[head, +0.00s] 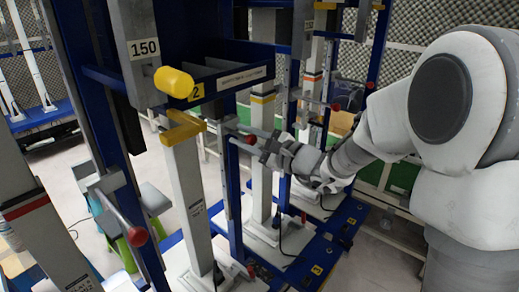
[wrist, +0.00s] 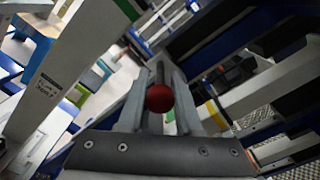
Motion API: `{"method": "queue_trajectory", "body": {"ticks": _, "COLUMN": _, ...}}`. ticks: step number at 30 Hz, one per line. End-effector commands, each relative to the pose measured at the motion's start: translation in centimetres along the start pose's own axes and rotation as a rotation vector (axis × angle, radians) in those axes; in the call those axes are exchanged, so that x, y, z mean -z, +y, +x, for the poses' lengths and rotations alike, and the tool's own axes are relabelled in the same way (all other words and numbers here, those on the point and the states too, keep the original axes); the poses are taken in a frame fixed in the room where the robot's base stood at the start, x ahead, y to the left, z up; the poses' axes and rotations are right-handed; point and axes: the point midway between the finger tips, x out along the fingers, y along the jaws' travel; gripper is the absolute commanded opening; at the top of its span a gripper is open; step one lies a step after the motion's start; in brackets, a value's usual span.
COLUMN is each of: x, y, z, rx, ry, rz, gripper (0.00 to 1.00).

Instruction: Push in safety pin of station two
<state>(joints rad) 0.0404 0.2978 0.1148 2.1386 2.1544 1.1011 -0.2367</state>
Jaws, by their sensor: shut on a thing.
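The safety pin (head: 250,139) is a grey rod with a red ball knob, level with the yellow-collared post in the middle of the head view. A yellow "2" label (head: 196,92) is on the blue tray just above it. My gripper (head: 262,148) comes from the right and is at the knob. In the wrist view the red knob (wrist: 160,97) sits between the two grey fingers (wrist: 162,112), with the rod running away behind it. The gripper is shut on the pin. How deep the rod sits in its hole cannot be told.
A blue tray (head: 237,78) and a yellow cylinder (head: 174,82) are above the pin. A blue upright (head: 233,185) stands close by. Another red-knobbed pin (head: 137,236) is at lower left, and more red knobs (head: 335,107) are behind to the right.

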Motion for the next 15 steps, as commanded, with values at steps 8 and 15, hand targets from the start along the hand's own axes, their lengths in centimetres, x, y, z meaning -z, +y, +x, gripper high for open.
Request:
{"method": "queue_trajectory", "body": {"ticks": 8, "x": 0.1, "y": 0.0, "z": 2.6, "rx": 0.002, "ry": 0.002, "rz": 0.003, "gripper": 0.00}}
{"method": "queue_trajectory", "body": {"ticks": 15, "x": 0.0, "y": -0.1, "z": 2.6, "rx": 0.003, "ry": 0.001, "rz": 0.002, "gripper": 0.35}}
